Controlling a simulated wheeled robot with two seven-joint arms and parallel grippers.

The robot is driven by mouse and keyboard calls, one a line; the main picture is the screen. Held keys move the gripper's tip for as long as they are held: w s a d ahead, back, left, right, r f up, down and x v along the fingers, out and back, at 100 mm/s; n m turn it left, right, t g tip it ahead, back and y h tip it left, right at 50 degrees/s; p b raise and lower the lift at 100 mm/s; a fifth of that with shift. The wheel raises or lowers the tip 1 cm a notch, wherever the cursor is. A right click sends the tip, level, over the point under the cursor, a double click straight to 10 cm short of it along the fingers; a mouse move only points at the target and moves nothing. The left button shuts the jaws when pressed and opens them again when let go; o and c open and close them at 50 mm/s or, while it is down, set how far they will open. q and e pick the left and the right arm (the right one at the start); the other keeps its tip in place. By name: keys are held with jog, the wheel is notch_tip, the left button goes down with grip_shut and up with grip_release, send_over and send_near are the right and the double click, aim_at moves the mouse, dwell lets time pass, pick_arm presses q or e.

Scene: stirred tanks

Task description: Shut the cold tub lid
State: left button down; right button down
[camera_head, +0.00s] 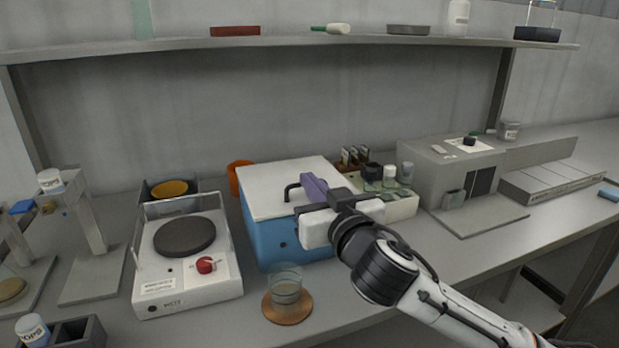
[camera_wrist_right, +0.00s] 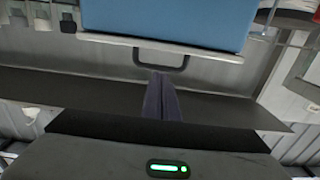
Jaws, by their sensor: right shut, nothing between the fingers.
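The cold tub (camera_head: 262,231) is a blue box in the middle of the bench. Its white lid (camera_head: 285,178) lies flat across the top, and I see no gap under it. A dark handle (camera_head: 292,192) stands at the lid's front edge. My right gripper (camera_head: 314,187) is shut and empty, its purple fingers over the lid's front right part, close to the handle. In the right wrist view the fingers (camera_wrist_right: 161,95) point at the handle (camera_wrist_right: 163,62), with the blue tub (camera_wrist_right: 170,20) beyond; whether they touch is unclear. My left gripper is out of view.
A hot plate (camera_head: 186,246) with a red knob stands left of the tub. A glass beaker (camera_head: 286,285) on a round wooden coaster (camera_head: 287,307) stands in front. A rack of jars (camera_head: 402,207) and a grey machine (camera_head: 437,172) stand to the right. A shelf (camera_head: 300,42) runs above.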

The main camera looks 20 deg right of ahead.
jog(key=shift+f, duration=0.3)
